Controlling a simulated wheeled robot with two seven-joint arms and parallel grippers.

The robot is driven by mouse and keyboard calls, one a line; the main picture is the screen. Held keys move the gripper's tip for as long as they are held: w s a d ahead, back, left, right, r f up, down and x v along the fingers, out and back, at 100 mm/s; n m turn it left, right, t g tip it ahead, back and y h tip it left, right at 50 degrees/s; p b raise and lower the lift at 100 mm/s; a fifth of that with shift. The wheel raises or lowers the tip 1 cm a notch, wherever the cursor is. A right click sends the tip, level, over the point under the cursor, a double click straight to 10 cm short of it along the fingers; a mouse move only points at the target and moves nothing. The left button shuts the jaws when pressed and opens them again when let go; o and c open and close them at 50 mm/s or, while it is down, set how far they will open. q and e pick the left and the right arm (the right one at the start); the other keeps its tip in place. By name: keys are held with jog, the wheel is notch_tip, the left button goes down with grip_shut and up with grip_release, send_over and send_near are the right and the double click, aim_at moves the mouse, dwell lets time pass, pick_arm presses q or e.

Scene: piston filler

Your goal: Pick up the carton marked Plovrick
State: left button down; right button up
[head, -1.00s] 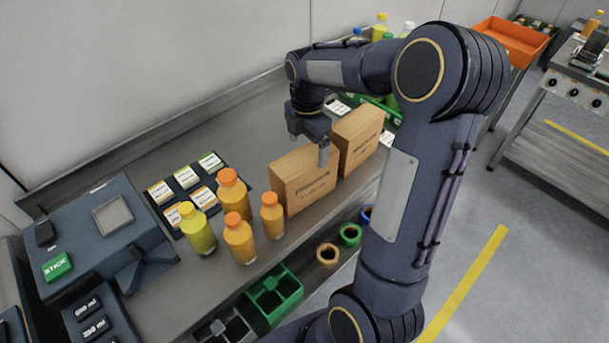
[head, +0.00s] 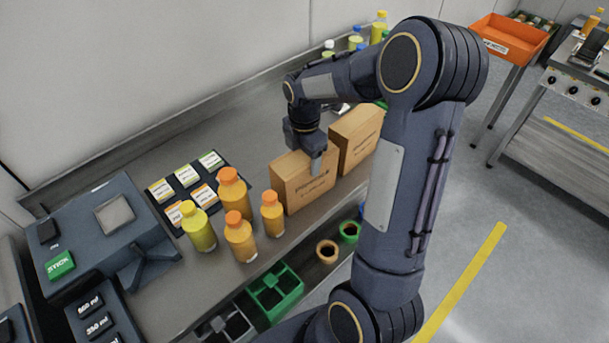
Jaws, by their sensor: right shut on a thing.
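Two brown cartons stand side by side on the grey counter. The near carton (head: 296,188) has dark print on its front, too small to read surely. The far carton (head: 357,145) stands to its right and also bears blurred print. My right gripper (head: 316,163) comes down from above at the right end of the near carton and is shut on it. One finger shows against its printed front; the other is hidden behind it. The near carton is upright and seems to rest on the counter. My left gripper is out of view.
Orange and yellow bottles (head: 240,238) stand just left of the near carton. Label cards (head: 187,175) lie behind them, and a dark machine (head: 105,225) is at the left. Ring holders (head: 327,252) and a green crate (head: 275,293) are below the front edge.

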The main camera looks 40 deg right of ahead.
grip_shut()
jog(key=shift+w, duration=0.1)
jog(key=shift+r, duration=0.1)
